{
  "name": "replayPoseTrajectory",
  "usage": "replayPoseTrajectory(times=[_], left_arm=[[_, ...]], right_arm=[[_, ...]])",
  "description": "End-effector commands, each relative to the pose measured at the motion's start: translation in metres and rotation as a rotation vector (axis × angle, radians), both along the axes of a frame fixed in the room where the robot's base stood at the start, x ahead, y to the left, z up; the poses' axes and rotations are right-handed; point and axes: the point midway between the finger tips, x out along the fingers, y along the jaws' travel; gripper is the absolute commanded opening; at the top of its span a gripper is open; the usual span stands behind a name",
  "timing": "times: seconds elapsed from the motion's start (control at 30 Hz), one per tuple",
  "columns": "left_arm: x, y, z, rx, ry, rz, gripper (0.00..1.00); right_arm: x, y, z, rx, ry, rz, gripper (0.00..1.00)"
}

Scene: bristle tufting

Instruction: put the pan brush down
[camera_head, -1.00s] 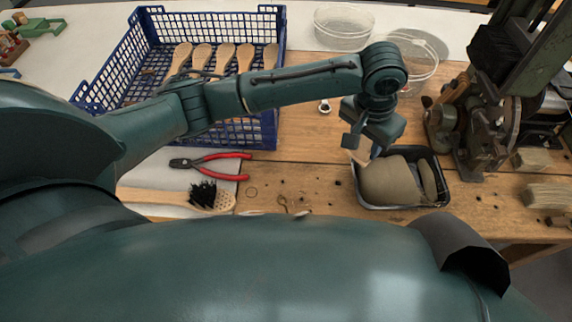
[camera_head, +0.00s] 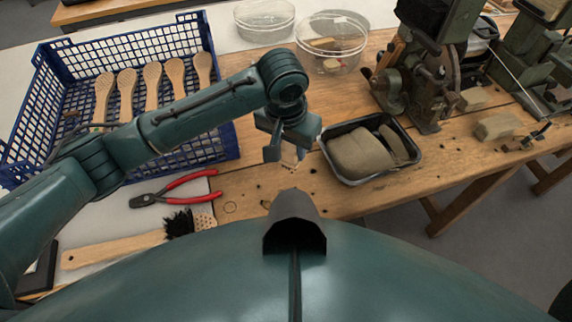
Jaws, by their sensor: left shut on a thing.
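My left gripper (camera_head: 288,158) points down over the wooden bench, just left of the black tray. It is shut on a small pale thing, mostly hidden by the fingers; I cannot tell whether it is the pan brush. A wooden brush (camera_head: 115,249) with a patch of black bristles near its holed head lies on the pale mat at the lower left, well apart from the gripper. My right gripper is out of view.
A black tray (camera_head: 416,157) holds beige bundles. Red-handled pliers (camera_head: 180,191) lie above the brush. A blue crate (camera_head: 222,143) holds several wooden brush blanks. Clear bowls (camera_head: 332,60) stand at the back, a green machine (camera_head: 425,75) at the right. Bare bench surrounds the gripper.

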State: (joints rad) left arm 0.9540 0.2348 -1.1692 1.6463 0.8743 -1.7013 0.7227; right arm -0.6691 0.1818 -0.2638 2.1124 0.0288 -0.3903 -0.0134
Motion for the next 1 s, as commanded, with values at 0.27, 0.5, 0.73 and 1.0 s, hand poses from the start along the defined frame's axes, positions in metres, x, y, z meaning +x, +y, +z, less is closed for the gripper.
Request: replayPoseTrajectory(times=[0.27, 0.5, 0.73, 1.0], left_arm=[[0.000, 0.001, -0.037, 0.003, 0.001, 0.001, 0.13], [0.000, 0.001, -0.059, -0.001, -0.002, 0.001, 0.13], [0.000, 0.001, -0.059, 0.000, -0.001, 0.001, 0.13], [0.000, 0.001, -0.061, 0.000, -0.001, 0.001, 0.47]], right_arm=[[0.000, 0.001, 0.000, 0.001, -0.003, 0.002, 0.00], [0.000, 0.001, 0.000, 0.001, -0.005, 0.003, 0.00], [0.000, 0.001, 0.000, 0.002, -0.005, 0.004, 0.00], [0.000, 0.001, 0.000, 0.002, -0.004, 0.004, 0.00]])
